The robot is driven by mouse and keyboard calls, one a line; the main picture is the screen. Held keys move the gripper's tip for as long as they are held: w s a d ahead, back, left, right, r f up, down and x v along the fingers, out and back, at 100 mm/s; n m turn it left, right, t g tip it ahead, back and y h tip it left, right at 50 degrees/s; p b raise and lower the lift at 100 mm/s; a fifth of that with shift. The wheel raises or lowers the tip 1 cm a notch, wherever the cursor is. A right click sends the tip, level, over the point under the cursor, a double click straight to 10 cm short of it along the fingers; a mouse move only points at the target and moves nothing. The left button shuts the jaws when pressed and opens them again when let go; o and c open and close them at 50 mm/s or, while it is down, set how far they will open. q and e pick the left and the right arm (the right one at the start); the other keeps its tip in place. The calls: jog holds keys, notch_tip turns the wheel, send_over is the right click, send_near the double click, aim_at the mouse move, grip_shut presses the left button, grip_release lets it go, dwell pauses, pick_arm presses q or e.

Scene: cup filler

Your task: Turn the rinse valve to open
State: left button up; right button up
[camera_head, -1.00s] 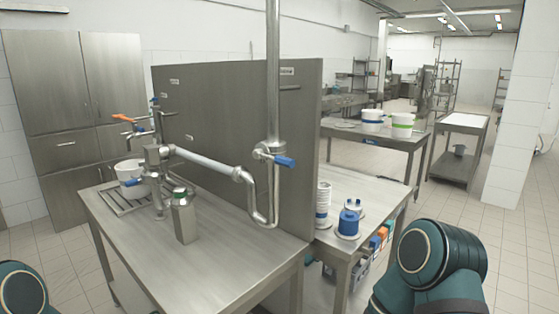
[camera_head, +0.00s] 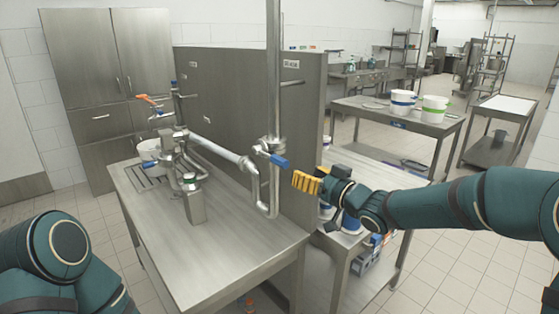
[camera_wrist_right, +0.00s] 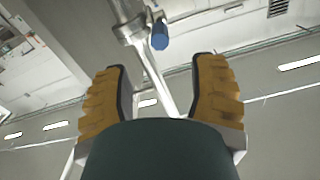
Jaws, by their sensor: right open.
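A valve with a blue handle (camera_head: 280,161) sits on the upright steel pipe by the near end of the metal panel. The blue handle also shows in the right wrist view (camera_wrist_right: 160,36), ahead of and between the fingers. My right gripper (camera_head: 305,182) has yellow ribbed fingers and is just right of and slightly below the handle in the head view. Its fingers (camera_wrist_right: 161,75) are apart with nothing between them; they do not appear to touch the handle. My left arm shows at lower left, but its gripper is out of view.
The steel table (camera_head: 240,235) carries the tap fittings and a metal canister (camera_head: 194,204). The upright panel (camera_head: 235,115) stands beside the pipe, close to my right gripper. A second table with white buckets (camera_head: 434,108) stands at the back right.

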aim_at(287, 165)
jog(key=x, duration=1.1)
grip_shut()
